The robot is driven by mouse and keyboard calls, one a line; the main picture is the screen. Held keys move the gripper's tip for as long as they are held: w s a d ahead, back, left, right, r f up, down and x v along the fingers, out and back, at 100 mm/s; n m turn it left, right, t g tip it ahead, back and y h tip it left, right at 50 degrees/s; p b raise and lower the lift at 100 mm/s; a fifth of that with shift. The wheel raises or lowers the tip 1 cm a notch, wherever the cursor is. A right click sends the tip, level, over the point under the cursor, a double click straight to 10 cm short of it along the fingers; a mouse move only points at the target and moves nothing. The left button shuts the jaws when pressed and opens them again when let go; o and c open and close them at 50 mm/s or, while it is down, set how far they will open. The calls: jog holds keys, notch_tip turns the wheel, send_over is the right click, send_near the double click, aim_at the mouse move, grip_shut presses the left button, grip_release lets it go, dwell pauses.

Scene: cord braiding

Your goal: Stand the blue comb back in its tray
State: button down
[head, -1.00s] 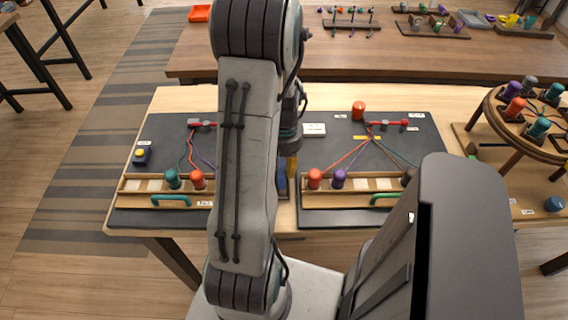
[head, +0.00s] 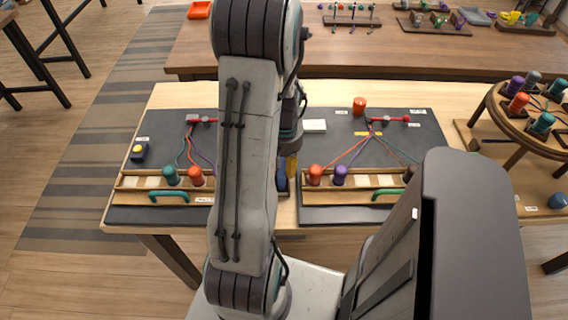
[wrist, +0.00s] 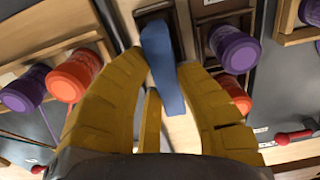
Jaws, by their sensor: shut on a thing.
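The blue comb (wrist: 163,70) is between the yellow fingers of my gripper (wrist: 160,66), which is shut on it. Its far end reaches over a small dark tray (wrist: 172,17) with a brown rim. I cannot tell whether the comb's end is inside the tray or just above it. In the head view my gripper (head: 291,168) points down between the two dark boards, and most of it is hidden behind my arm. The comb is a small blue patch (head: 281,181) there.
The left board (head: 135,215) and right board (head: 320,214) carry wooden racks with orange, purple and teal spools close on both sides of my gripper. Cords run from the spools to red-handled bars. A round braiding stand (head: 520,130) is at the right.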

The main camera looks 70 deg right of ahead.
jog(key=shift+f, duration=0.35)
dwell(0.3)
jog(key=c, duration=0.9)
grip_release()
jog(key=shift+r, duration=0.15)
